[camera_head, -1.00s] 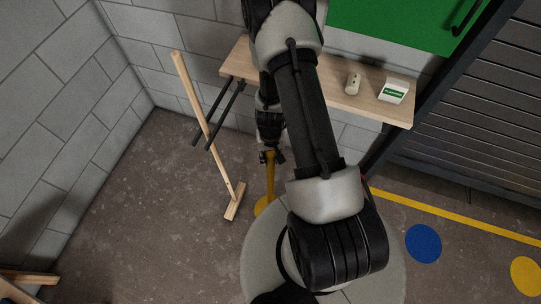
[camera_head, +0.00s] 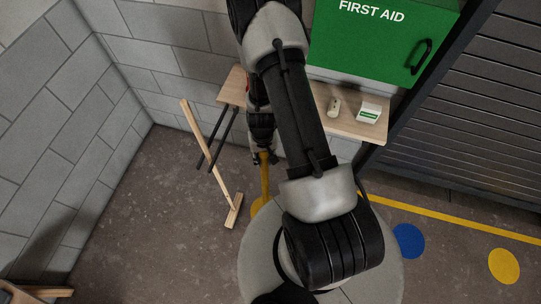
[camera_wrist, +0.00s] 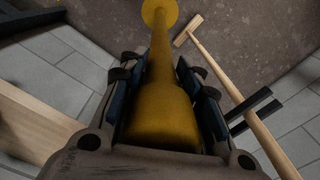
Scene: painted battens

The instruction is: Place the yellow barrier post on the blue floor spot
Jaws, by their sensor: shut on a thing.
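The yellow barrier post (camera_head: 265,182) is upright in the head view, left of my arm, with a round yellow base at its foot. My gripper (camera_head: 263,158) is shut on its upper part. In the wrist view the post (camera_wrist: 163,110) runs between both fingers of my gripper (camera_wrist: 165,82), with its base at the far end. I cannot tell whether the base touches the floor. The blue floor spot (camera_head: 408,240) lies bare on the floor to the right of my body, well apart from the post.
A yellow floor spot (camera_head: 503,266) lies farther right, and a yellow line (camera_head: 455,222) runs behind both spots. A wooden T-shaped piece (camera_head: 212,170) leans left of the post. A wooden shelf (camera_head: 345,124) and a green first-aid cabinet (camera_head: 380,45) are behind my arm.

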